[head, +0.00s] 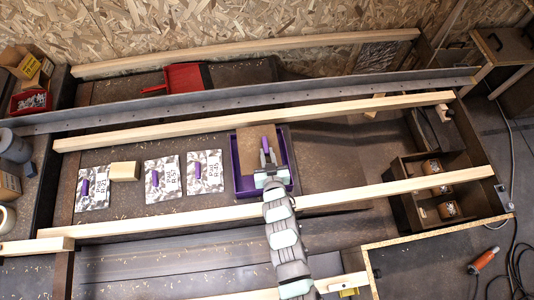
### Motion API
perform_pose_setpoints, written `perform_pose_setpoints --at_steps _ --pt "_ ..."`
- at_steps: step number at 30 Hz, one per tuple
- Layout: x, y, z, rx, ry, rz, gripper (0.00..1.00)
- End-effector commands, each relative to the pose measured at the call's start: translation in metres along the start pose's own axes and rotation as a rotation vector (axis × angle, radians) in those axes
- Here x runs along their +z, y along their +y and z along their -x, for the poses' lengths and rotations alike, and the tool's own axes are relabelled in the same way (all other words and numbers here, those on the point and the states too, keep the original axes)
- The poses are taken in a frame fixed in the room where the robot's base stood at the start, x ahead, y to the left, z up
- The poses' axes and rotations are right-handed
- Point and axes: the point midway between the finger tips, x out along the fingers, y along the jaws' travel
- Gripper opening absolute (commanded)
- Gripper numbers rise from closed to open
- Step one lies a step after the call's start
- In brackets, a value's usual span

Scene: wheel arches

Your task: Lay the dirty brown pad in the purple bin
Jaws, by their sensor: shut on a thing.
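The brown pad (250,145) has a purple handle (265,143) on its face. My gripper (267,158) reaches in from the front and is shut on this pad at its handle. The pad is over the purple bin (238,184) and covers its far rim and part of its inside. I cannot tell how high the pad is above the bin floor or whether it touches the bin. The bin's left, right and near edges show around the pad and my gripper.
Left of the bin lie silver-wrapped pads with purple handles, one nearest the bin (214,173), and a tan block (124,171). Wooden beams run along the far (190,126) and near (170,218) sides. A dark compartment box (405,200) stands right. Bench between is clear.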

Motion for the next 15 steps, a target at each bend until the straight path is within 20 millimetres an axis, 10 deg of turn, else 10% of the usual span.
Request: perform_pose_setpoints --at_steps 15 --pt "0.042 0.000 -0.017 0.001 -0.002 -0.001 0.00"
